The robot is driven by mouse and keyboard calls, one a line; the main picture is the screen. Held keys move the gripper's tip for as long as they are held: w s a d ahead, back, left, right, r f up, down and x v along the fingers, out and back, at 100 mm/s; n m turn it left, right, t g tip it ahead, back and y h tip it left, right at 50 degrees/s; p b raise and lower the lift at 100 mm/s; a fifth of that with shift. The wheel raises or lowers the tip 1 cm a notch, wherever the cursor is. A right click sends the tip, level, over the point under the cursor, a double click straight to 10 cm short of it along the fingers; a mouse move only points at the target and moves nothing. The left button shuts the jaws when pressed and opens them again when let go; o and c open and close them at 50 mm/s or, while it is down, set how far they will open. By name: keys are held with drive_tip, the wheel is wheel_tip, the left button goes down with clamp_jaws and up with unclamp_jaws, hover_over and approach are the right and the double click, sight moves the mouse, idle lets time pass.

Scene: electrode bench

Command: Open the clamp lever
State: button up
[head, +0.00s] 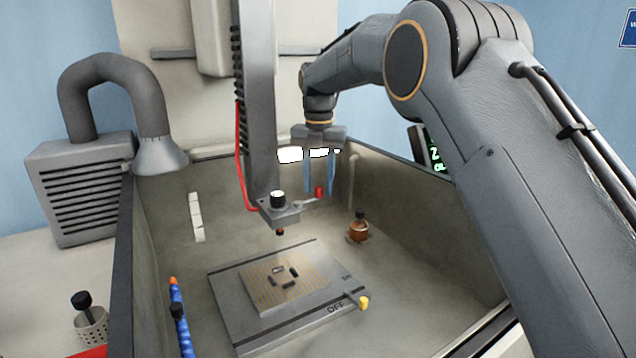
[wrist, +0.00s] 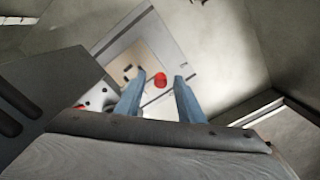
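The clamp lever, a grey bar with a red knob (head: 319,192), sticks out to the right from the clamp head (head: 280,208) at the foot of the vertical column. My gripper (head: 319,190) points down with its two blue fingers apart. In the head view the red knob shows between the fingertips. In the wrist view the red knob (wrist: 160,80) also shows between the fingertips, with a gap on each side. Whether a finger touches it I cannot tell. The lever's grey arm is largely hidden in the wrist view.
Below is a flat plate (head: 229,305) with a tan patterned pad and small dark pieces. A yellow knob (head: 364,302) sits at its right corner. An amber bottle (head: 358,228) stands behind it. Tank walls surround this, and a blue segmented hose (head: 181,318) rises at left.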

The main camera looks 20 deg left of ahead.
sight(318, 187)
drive_tip(key=shift+r, duration=0.1)
drive_tip(key=shift+r+b, duration=1.1)
drive_tip(key=shift+r, duration=2.7)
drive_tip(key=shift+s, duration=0.1)
